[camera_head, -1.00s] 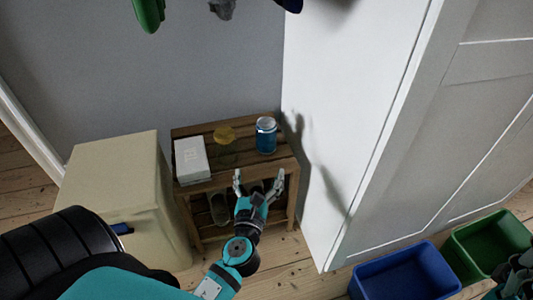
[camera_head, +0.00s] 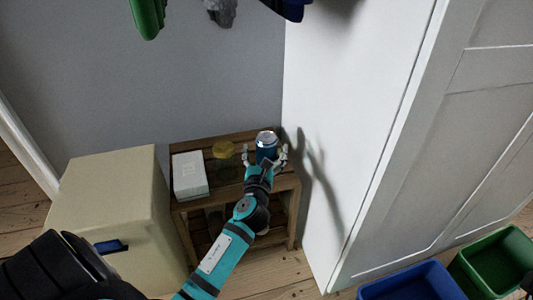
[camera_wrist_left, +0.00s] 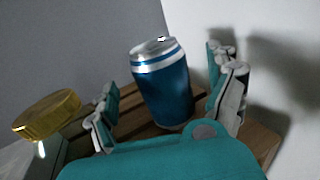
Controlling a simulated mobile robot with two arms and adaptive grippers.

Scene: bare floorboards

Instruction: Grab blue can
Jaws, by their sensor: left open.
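The blue can (camera_head: 266,146) stands upright on the wooden shelf's slatted top (camera_head: 235,187), near its right end. It has a silver top and also shows in the left wrist view (camera_wrist_left: 163,88). My left gripper (camera_head: 265,158) is open, with one finger on each side of the can. In the left wrist view the open fingers (camera_wrist_left: 165,105) flank the can, and gaps show between them and it. The can's lower front is partly hidden by the gripper in the head view.
A glass jar with a yellow lid (camera_head: 223,150) and a white box (camera_head: 189,175) stand left of the can. A cream cabinet (camera_head: 105,200) is at the left. A white wardrobe (camera_head: 350,110) rises close on the right. Blue (camera_head: 412,284) and green (camera_head: 492,262) bins stand lower right.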

